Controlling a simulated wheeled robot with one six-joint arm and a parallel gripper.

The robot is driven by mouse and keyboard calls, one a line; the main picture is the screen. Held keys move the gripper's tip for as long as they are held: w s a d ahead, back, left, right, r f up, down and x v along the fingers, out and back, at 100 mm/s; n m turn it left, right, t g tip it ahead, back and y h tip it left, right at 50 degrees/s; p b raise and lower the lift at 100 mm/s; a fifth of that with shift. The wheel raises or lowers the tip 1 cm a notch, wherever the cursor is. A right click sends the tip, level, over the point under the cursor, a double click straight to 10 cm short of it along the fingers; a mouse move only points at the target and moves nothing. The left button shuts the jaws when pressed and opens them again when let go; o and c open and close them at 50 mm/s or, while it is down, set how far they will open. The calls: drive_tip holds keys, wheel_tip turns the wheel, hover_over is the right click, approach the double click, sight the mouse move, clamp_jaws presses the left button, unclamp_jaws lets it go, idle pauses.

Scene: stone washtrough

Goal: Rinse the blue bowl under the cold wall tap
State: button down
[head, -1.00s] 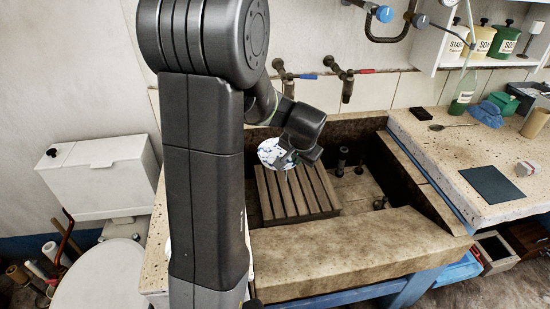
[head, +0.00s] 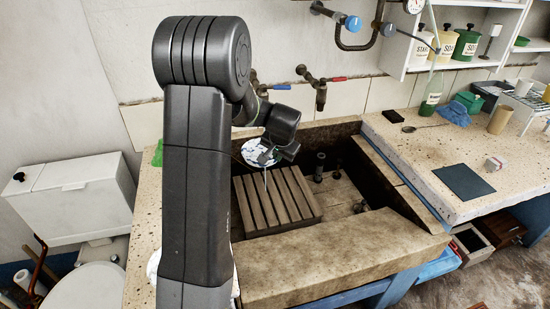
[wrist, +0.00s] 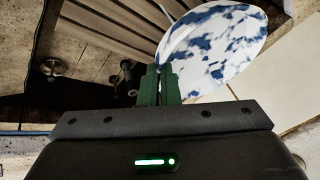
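The blue-and-white patterned bowl (head: 262,152) is in the air over the slatted wooden rack in the stone trough. In the wrist view the bowl (wrist: 218,48) is tilted, its rim between the green fingers of my gripper (wrist: 158,84), which look shut on it. My gripper (head: 270,157) shows small and dark in the head view. The blue-handled wall tap (head: 268,88) is behind and above the bowl; my arm hides part of it. A thin pale line, apparently water, runs below the bowl in the head view.
A red-handled tap (head: 322,88) is right of the blue one. The rack (head: 275,200) fills the left of the trough (head: 345,245). Upright fittings (head: 319,167) stand right of it. The counter (head: 440,150) holds a dark mat, a blue cloth and a bottle.

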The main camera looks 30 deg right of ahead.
drive_tip(key=shift+w+d+f, duration=0.3)
drive_tip(key=shift+w+d, duration=0.7)
drive_tip(key=shift+w+d+f, duration=0.25)
drive_tip(key=shift+w+d, duration=0.7)
drive_tip(key=shift+d, duration=0.05)
drive_tip(key=shift+s+d, duration=0.1)
drive_tip(key=shift+s, duration=0.05)
drive_tip(key=shift+s+d, duration=0.3)
drive_tip(key=shift+d, duration=0.05)
drive_tip(key=shift+a, duration=0.1)
drive_tip(key=s+a+b, duration=0.2)
drive_tip(key=s+a, duration=0.3)
drive_tip(key=shift+s+a+b, duration=0.3)
drive_tip(key=shift+b, duration=0.05)
idle(0.8)
drive_tip(key=s+a+r+p, duration=0.1)
drive_tip(key=s+a+r, duration=0.2)
drive_tip(key=r, duration=0.1)
drive_tip(key=shift+s+a, duration=0.25)
drive_tip(key=shift+a, duration=0.05)
drive_tip(key=shift+p, duration=0.3)
idle(0.5)
